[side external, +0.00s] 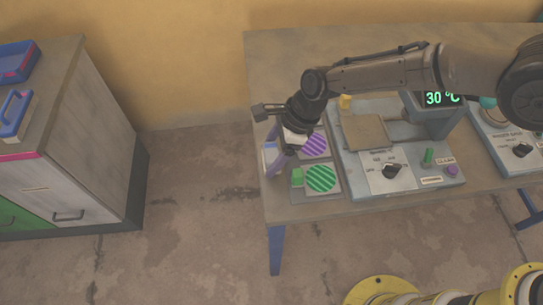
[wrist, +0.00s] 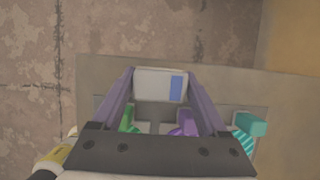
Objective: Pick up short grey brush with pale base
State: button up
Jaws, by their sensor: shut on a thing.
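My gripper (side external: 272,165) is at the left end of the table, beside the striped discs. In the wrist view its two purple fingers (wrist: 150,101) are shut on a pale grey block (wrist: 148,85) with a blue patch on one side. This block looks to be the short grey brush, but I cannot make out bristles. In the side view only a small white and blue part of it (side external: 270,152) shows between the fingers. I cannot tell whether it touches the table.
A purple striped disc (side external: 314,144) and a green striped disc (side external: 321,179) lie close by on the table. A cabinet (side external: 75,150) with a blue-handled item (side external: 14,110) stands left, across open floor.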

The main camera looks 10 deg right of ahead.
jog(key=s+d+r, duration=0.9)
jog(key=d+r, duration=0.1)
jog(key=r, duration=0.1)
jog(key=shift+s+d+r, duration=0.15)
jog(key=shift+s+d, duration=0.05)
